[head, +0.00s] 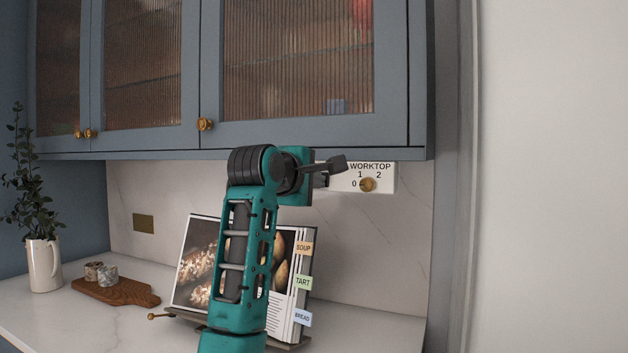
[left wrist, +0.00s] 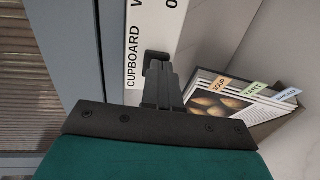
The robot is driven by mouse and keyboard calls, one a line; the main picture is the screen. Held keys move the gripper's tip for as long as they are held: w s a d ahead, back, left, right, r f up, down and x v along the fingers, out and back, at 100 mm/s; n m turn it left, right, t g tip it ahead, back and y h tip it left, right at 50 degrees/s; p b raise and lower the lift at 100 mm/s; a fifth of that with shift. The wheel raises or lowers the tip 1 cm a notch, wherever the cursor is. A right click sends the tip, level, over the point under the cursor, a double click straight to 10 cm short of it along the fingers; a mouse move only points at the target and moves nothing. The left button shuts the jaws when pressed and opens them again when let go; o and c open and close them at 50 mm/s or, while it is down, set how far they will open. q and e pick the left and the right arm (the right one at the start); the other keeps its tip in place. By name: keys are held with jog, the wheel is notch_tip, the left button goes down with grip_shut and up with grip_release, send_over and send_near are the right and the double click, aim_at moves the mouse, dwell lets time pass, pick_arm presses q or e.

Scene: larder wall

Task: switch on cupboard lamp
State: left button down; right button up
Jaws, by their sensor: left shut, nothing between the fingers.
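A white switch panel (head: 386,170) is fixed under the wall cupboard at the right. Its visible part in the head view reads WORKTOP, with 0, 1 and 2 around a brass knob (head: 368,185). The word CUPBOARD shows on the same panel in the left wrist view (left wrist: 131,68); in the head view my arm hides that part. My left gripper (head: 340,163) is shut and empty, its fingertips in front of the panel. In the left wrist view the fingertips (left wrist: 156,60) lie over the panel beside CUPBOARD. I cannot tell whether they touch it. The cupboard control is not visible.
Cupboard doors (head: 205,125) with ribbed glass hang just above my arm. An open cookbook (head: 200,265) with tabs stands behind and below it. A wooden board (head: 115,290) with small pots and a white jug with leaves (head: 44,265) stand at left.

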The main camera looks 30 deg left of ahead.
pick_arm(q)
jog(key=t+b, duration=0.2)
jog(key=shift+w+f+t, duration=0.2)
jog(key=shift+f+t, duration=0.2)
pick_arm(e)
jog(key=shift+s+f, duration=0.3)
jog(key=shift+f, duration=0.6)
